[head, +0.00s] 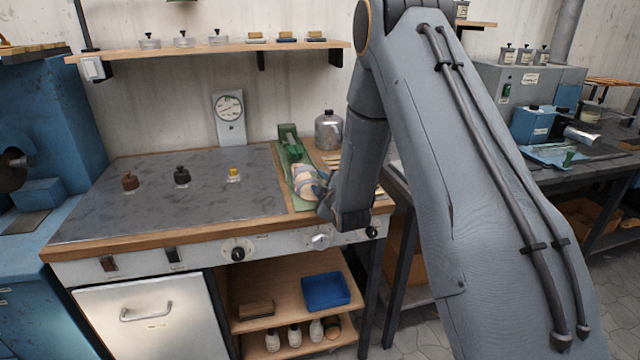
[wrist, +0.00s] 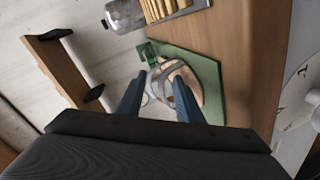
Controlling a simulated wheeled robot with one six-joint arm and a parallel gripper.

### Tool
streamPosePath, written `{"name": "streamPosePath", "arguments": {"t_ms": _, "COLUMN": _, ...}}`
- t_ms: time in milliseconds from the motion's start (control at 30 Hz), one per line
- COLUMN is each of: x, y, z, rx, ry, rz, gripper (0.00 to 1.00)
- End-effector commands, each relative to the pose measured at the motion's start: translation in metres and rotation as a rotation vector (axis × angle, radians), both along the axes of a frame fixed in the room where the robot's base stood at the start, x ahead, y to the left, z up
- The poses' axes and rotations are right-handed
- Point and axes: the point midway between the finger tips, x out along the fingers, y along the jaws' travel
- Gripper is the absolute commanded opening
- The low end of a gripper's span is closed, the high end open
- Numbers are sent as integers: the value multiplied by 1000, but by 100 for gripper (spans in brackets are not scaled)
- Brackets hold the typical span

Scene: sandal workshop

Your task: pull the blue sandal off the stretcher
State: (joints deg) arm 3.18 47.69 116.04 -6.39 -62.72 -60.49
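The blue sandal (head: 304,180) sits on the green stretcher (head: 289,141) at the right end of the bench. It has a tan, rounded body with greyish-blue straps, and its near end is partly hidden by my gripper. In the wrist view the sandal (wrist: 183,82) lies on the green base plate (wrist: 209,75), beyond the fingers. My gripper (wrist: 158,82) is open, its two dark fingers apart, with part of the sandal showing between and past the tips. I cannot tell whether either finger touches it.
A metal bottle (head: 328,131) stands behind the stretcher, and a dial gauge (head: 230,118) stands at the back. Several small knobbed pieces stand on the grey bench top (head: 150,205). A wall shelf (head: 210,49) runs above. A blue tray (head: 326,291) sits on the shelf below.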

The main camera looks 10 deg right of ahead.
Motion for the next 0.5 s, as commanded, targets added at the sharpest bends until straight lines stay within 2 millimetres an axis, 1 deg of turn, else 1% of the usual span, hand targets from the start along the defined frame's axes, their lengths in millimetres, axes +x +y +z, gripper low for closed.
{"name": "streamPosePath", "arguments": {"t_ms": 67, "x": -1, "y": 1, "z": 1, "rx": 0, "ry": -1, "rz": 0, "gripper": 33}}
{"name": "streamPosePath", "arguments": {"t_ms": 167, "x": -8, "y": 0, "z": 2, "rx": 0, "ry": -2, "rz": 1, "gripper": 33}}
{"name": "streamPosePath", "arguments": {"t_ms": 500, "x": -60, "y": -3, "z": 11, "rx": 0, "ry": 0, "rz": 0, "gripper": 33}}
